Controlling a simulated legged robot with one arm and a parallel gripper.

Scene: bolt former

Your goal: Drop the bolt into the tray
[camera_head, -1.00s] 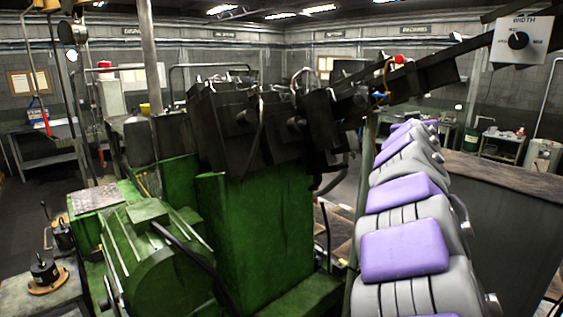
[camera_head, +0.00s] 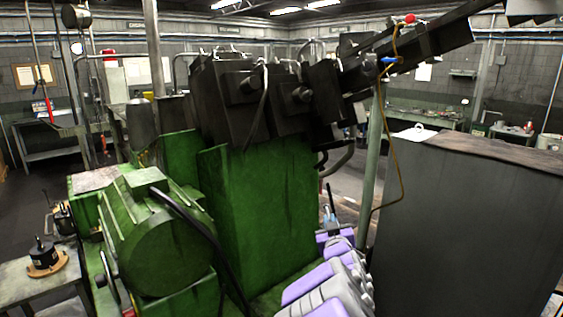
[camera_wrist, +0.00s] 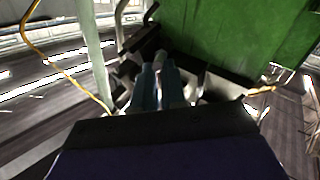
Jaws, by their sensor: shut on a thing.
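My arm, with purple and grey links, reaches away from the bottom of the head view. My gripper (camera_head: 329,214) is low beside the right side of the green machine, with its blue fingers pointing up in the picture. In the wrist view my gripper (camera_wrist: 160,72) has its fingers close together, shut on a small pale piece, which looks like the bolt (camera_wrist: 160,58), at the fingertips. Its shape is blurred. I cannot make out the tray for certain; dark and pale machine parts lie around and beyond the fingers in the wrist view.
The green machine (camera_head: 262,200) with its dark upper block (camera_head: 240,100) stands left of my gripper. A thin post (camera_head: 371,170) and a hanging yellow cable (camera_head: 399,165) are to its right. A large grey cabinet (camera_head: 460,220) fills the right side.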

